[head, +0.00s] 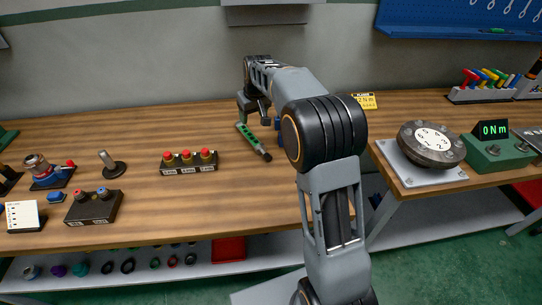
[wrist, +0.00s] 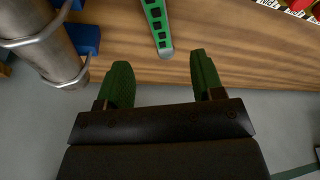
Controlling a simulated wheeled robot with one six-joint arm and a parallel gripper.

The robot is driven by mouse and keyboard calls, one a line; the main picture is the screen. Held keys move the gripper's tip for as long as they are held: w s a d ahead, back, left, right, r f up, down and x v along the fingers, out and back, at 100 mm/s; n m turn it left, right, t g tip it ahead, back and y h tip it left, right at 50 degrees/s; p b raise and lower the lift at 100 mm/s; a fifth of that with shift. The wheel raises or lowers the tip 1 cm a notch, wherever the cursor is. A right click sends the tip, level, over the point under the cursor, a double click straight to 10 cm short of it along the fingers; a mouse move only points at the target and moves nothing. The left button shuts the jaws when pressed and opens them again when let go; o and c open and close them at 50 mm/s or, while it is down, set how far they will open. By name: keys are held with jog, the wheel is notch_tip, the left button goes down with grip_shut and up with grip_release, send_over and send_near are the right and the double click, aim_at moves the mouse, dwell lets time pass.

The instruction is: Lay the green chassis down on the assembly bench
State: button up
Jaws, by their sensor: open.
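The green chassis (head: 247,134) is a narrow bar with a dark lower end in the head view, on the bench in front of my gripper (head: 254,108). In the wrist view the chassis (wrist: 157,22) shows a row of dark square holes and a grey rounded tip. It appears to lie on the wooden assembly bench (head: 125,225). In the wrist view my gripper (wrist: 162,80) is open, with two green fingers well apart and nothing between them. The chassis tip is just beyond the fingertips, apart from them. The far end of the chassis is cut off there.
A metal pipe (wrist: 45,42) with blue mounts is close on the left in the wrist view. A box with red buttons (head: 188,162) is left of the chassis. A dark round flange (head: 431,143) is on the right-hand table. Bench space in front of the chassis is clear.

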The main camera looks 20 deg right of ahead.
jog(key=s+f+m, duration=0.2)
jog(key=s, duration=2.8)
jog(key=shift+s+a+f, duration=0.15)
jog(key=shift+f, duration=0.05)
